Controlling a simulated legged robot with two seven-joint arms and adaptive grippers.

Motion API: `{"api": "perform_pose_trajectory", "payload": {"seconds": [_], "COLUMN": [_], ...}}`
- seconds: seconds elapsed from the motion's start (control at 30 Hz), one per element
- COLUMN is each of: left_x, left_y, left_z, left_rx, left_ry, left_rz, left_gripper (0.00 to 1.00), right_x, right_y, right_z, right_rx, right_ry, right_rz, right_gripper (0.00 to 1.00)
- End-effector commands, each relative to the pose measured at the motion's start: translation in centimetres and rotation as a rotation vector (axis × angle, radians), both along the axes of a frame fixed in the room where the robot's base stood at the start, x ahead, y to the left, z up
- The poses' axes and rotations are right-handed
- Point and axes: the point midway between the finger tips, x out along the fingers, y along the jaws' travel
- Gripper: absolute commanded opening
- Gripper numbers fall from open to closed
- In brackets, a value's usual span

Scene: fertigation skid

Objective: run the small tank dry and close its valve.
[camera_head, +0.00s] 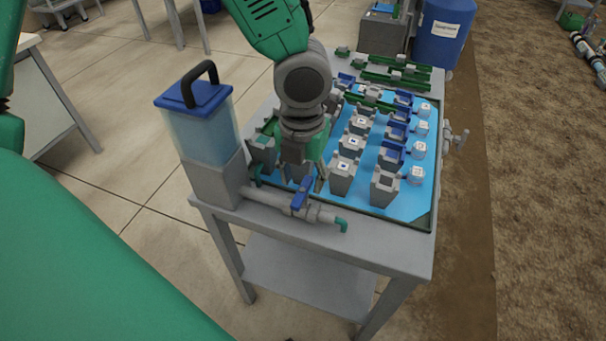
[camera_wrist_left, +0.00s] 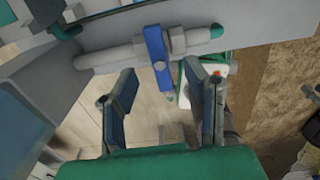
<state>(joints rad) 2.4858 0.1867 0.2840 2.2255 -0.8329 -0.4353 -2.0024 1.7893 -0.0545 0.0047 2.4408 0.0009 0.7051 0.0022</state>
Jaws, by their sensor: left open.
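The small tank (camera_head: 203,132) is a clear box with a blue lid and black handle, on a grey base at the left table corner. It looks pale blue inside; I cannot tell the liquid level. A grey pipe (camera_head: 262,198) runs from its base to a green outlet (camera_head: 341,225). The valve's blue lever (camera_head: 301,196) lies across the pipe; it also shows in the wrist view (camera_wrist_left: 157,58). My left gripper (camera_head: 304,182) is open and empty close to the lever. In the wrist view its fingers (camera_wrist_left: 161,88) are spread either side of the lever's near end, apparently not touching.
A blue tray (camera_head: 405,206) behind the valve holds several grey blocks (camera_head: 343,174) and small white jugs (camera_head: 416,175). A blue drum (camera_head: 440,38) stands beyond the table. The table's front edge is just below the outlet. A lower shelf (camera_head: 305,275) looks bare.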

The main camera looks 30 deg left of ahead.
Motion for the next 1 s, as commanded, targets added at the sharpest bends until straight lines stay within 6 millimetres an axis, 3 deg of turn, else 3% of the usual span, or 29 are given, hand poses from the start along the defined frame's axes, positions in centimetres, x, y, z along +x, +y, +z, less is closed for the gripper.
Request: {"api": "perform_pose_trajectory", "payload": {"seconds": [0.53,0.83,0.93,0.97,1.0], "left_x": [-0.1,-0.1,-0.1,-0.1,-0.1], "left_y": [0.1,0.0,0.0,0.1,0.1], "left_z": [-4.1,-4.3,-4.3,-4.3,-4.3], "left_rx": [0.002,0.000,0.000,0.000,0.000], "left_ry": [0.001,0.000,0.000,0.000,0.000], "left_rz": [-0.001,-0.001,-0.001,-0.001,-0.001], "left_gripper": [0.41,0.41,0.06,0.00,0.00], "right_x": [0.0,0.0,0.0,0.0,0.0], "right_y": [0.0,0.0,0.0,0.0,0.0], "right_z": [-1.8,-1.8,-1.8,-1.8,-1.8], "right_rx": [0.000,0.000,0.000,0.000,0.000], "right_ry": [0.000,0.000,0.000,0.000,0.000], "right_rz": [0.000,0.000,0.000,0.000,0.000], "right_gripper": [0.40,0.40,0.40,0.40,0.40]}}
